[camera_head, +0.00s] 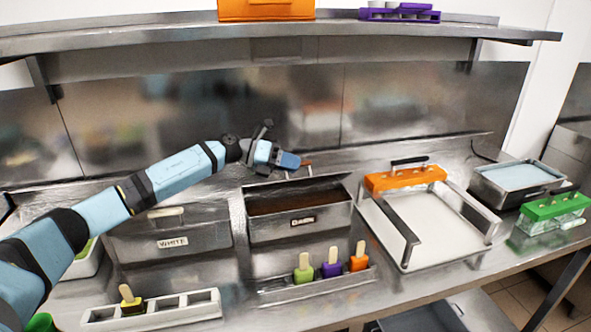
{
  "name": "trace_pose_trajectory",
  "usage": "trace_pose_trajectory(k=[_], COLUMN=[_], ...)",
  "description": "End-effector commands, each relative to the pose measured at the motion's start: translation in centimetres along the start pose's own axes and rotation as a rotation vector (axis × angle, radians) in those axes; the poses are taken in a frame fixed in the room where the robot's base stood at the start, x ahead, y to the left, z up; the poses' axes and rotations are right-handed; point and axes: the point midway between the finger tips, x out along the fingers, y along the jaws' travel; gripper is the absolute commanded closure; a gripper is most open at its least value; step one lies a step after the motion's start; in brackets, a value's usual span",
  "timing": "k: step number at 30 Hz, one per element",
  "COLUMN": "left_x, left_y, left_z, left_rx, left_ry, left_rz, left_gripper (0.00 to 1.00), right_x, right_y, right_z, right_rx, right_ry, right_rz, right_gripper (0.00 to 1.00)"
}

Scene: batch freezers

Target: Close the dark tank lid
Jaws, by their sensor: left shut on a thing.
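The dark tank (271,230), a steel box labelled DARK, stands at the middle of the counter. Its top is open and brown contents show inside. Its lid (290,182) seems raised at the back of the tank and shows only as a thin grey edge; its exact angle is hard to tell. My left gripper (294,163) is above the tank's back edge, shut on a small brown piece that looks like the lid's handle (306,162). The fingers hide part of it. My right gripper is not in view.
The white tank (205,237) is to the left, covered. Popsicles stand in a front rack (275,291); a pale mould tray (165,315) is at front left. A steel tray (432,262) with an orange mould (400,180) and a green mould (555,207) are to the right. A shelf (150,38) runs above.

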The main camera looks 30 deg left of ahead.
Motion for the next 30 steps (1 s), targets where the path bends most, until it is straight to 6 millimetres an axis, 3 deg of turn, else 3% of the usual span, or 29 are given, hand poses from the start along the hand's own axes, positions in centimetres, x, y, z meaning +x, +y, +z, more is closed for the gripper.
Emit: trace_pose_trajectory(k=[21, 30], left_x=[2.1, 2.6], left_y=[-0.7, -0.4], left_z=[-5.4, -6.6], left_rx=[0.583, 0.625], left_ry=[0.002, 0.001], left_rz=[0.239, 0.257], left_gripper=[1.00, 1.00], right_x=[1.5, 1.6], right_y=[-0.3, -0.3], right_z=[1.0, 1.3], right_rx=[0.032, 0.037], right_ry=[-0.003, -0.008], right_rz=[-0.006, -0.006], right_gripper=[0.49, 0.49])
